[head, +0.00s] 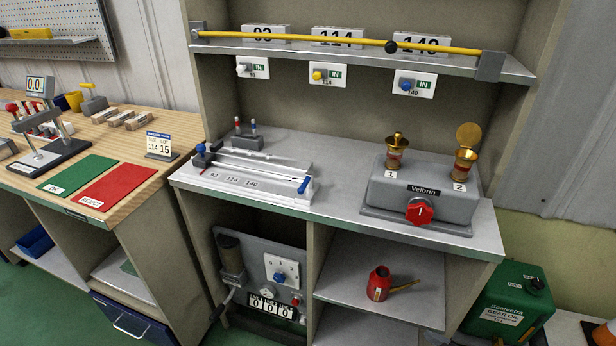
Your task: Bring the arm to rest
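My gripper and arm do not show in the head view. I cannot see what the gripper holds or how it stands. The grey metal bench (340,170) in the middle carries a stick-wrapping fixture (255,178) with blue knobs, marked 93, 114 and 140.
A wooden table (110,140) at left holds a green mat (78,174), a red mat (117,186) and a digital gauge (50,145). A yellow rod (330,41) runs along the upper shelf. A red oil can (379,283) stands below; a green drum (508,305) stands right.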

